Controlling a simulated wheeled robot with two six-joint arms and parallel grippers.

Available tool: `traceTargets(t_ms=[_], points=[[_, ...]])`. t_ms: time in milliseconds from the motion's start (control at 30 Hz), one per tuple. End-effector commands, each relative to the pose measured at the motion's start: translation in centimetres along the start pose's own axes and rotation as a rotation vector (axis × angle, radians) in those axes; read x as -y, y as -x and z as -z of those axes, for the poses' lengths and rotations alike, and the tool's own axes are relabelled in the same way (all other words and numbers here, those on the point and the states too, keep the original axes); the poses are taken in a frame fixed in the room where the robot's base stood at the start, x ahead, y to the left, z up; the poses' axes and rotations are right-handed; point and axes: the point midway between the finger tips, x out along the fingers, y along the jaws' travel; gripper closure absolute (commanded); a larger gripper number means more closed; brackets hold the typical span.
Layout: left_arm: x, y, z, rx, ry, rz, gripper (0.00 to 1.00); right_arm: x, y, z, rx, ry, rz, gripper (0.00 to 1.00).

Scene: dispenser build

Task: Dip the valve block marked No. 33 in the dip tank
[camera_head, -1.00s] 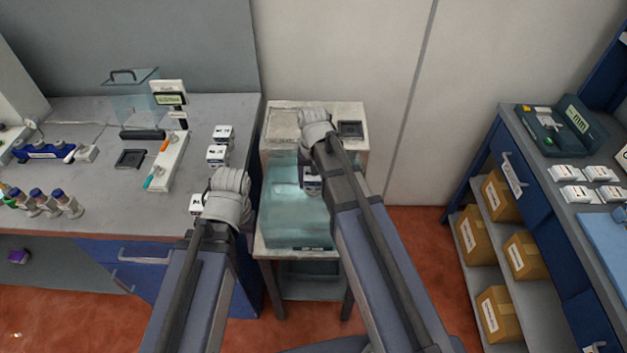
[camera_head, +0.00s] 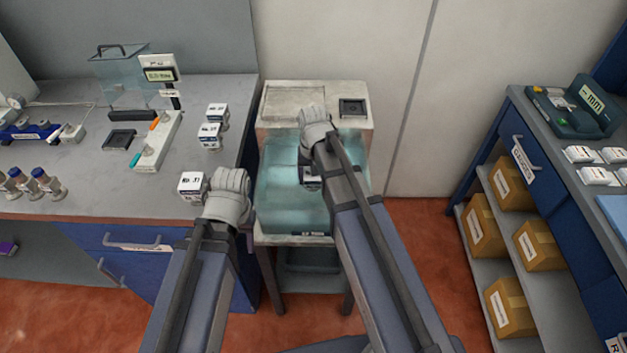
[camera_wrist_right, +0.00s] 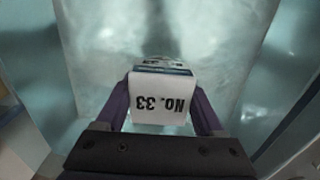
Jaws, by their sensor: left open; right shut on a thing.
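The valve block marked No. 33 (camera_wrist_right: 160,102) is white, with its number upside down in the right wrist view. In the head view only part of the block (camera_head: 311,181) shows beside my right arm. My right gripper (camera_wrist_right: 160,108) is shut on it, with a dark finger on each side, over the glass dip tank (camera_head: 277,190). The tank's walls show on both sides of the block in the wrist view. I cannot tell whether the block touches the liquid. My left gripper (camera_head: 229,194) is open beside the block marked No. 31 (camera_head: 191,186); its fingertips are hidden.
Two more white blocks (camera_head: 209,135) (camera_head: 217,115) stand near the right edge of the grey bench (camera_head: 80,185). A dark square pad (camera_head: 352,107) lies on the tank's back ledge (camera_head: 293,101). A blue bench with cardboard boxes (camera_head: 540,243) stands at right.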

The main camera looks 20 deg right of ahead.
Motion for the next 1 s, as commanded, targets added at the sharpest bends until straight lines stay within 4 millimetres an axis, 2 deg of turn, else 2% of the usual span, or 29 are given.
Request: traceTargets(t_ms=[33,433,1000], points=[[-0.1,-1.0,0.1,0.0,0.0,0.0,0.5,0.0,-1.0,0.0,0.0,0.0,0.0,1.0],[-0.4,-4.3,0.2,0.0,0.0,0.0,0.5,0.0,-4.3,0.0,0.0,0.0,0.0,1.0],[-0.5,-4.7,0.3,0.0,0.0,0.0,0.5,0.0,-4.8,0.0,0.0,0.0,0.0,1.0]])
